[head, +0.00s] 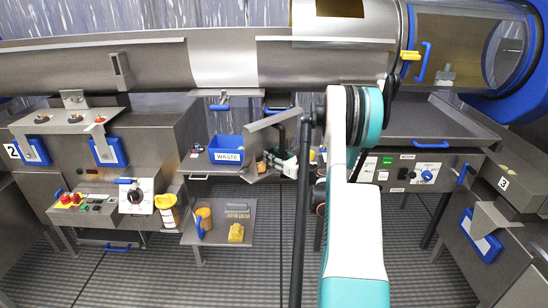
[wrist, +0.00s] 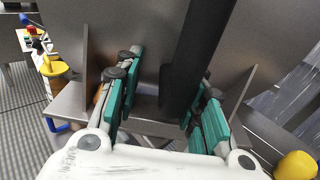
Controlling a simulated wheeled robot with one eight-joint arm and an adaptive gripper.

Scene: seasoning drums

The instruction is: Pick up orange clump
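A small orange clump (head: 262,167) lies on the metal shelf under the angled sheet-metal chute, just left of my gripper (head: 284,165) in the head view. In the wrist view a sliver of orange (wrist: 98,93) shows behind the left finger; most of it is hidden. My gripper (wrist: 166,88) has its teal fingers spread wide, with no orange clump between them. A dark upright bar (wrist: 192,55) shows between and beyond the fingers.
A blue WASTE bin (head: 226,149) stands left of the chute. Metal side plates (wrist: 86,60) flank my fingers closely. A yellow round object (wrist: 296,166) is at lower right.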

